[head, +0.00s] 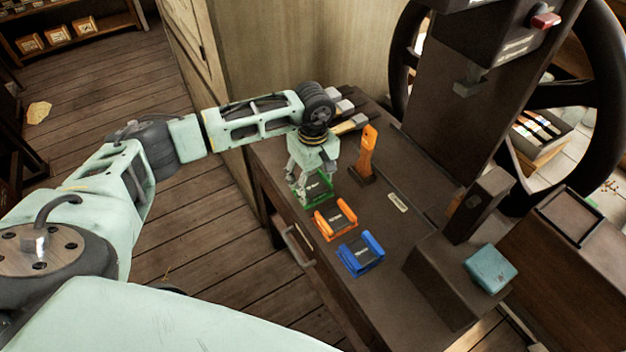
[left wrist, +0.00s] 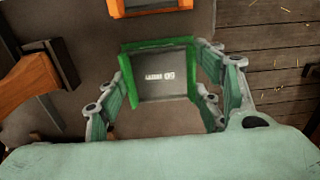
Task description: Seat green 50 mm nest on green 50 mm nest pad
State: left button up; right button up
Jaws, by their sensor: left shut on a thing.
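The green nest, a dark plate marked 50 between green side walls, shows in the head view (head: 320,188) near the bench's left edge and in the left wrist view (left wrist: 165,84). My left gripper (head: 311,185) points down over it, fingers shut on its two green sides. In the left wrist view the fingers flank the nest. I cannot tell whether it touches the bench or hangs just above it. I cannot make out a separate green pad. My right gripper is not in view.
An orange nest (head: 335,219) and a blue nest (head: 361,254) sit in a row in front of the green one. An orange-handled upright tool (head: 367,152) stands close behind. The press column (head: 437,120) and handwheel (head: 596,95) rise at right. A teal block (head: 490,268) lies nearby.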

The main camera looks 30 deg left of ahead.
pick_arm(q)
jog(key=shift+f+b, duration=0.35)
jog(key=shift+f, duration=0.1)
jog(key=o, duration=1.6)
jog(key=shift+o, duration=0.2)
jog(key=shift+f, duration=0.1)
notch_tip(320, 180, up, 12)
